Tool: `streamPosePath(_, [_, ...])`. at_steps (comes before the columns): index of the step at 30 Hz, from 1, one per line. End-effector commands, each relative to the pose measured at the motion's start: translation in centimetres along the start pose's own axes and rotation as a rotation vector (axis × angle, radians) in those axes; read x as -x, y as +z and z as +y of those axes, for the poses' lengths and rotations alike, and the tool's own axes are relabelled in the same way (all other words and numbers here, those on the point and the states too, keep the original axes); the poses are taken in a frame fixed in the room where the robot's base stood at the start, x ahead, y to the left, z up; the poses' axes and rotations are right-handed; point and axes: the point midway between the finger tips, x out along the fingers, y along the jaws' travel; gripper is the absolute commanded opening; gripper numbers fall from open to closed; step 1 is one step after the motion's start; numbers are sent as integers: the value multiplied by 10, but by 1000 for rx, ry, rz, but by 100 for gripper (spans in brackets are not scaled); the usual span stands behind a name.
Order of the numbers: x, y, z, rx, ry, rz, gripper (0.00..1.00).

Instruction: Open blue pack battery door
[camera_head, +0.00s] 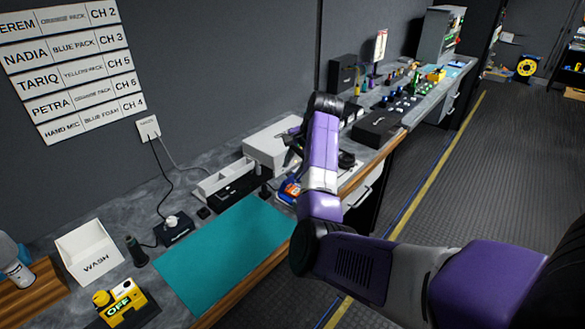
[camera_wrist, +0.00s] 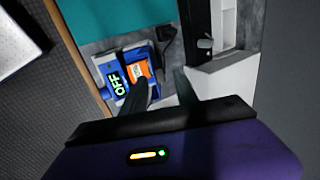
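The blue pack (camera_wrist: 105,69) lies on the counter in the wrist view, its green display (camera_wrist: 118,84) reading OFF. An orange part with small print (camera_wrist: 139,71) sits beside the display; I cannot tell whether the battery door is open or shut. In the head view the blue pack (camera_head: 289,188) shows at the counter's front edge, partly behind my arm. My gripper (camera_wrist: 164,88) has its two dark fingers apart with nothing seen between them. One finger overlaps the pack's lower right side in the picture; contact cannot be told.
A teal mat (camera_head: 228,252) covers the counter left of the pack. A white box (camera_head: 268,145) stands behind it, and a white tray (camera_head: 222,178) lies farther left. A yellow pack reading OFF (camera_head: 126,310) is at the near left. The floor right of the counter is clear.

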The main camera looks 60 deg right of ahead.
Motion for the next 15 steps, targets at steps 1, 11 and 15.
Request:
streamPosePath(1, [-4, 0, 0, 0, 0, 0, 35])
streamPosePath(11, [-10, 0, 0, 0, -1, 1, 35])
streamPosePath(15, [-10, 0, 0, 0, -1, 1, 16])
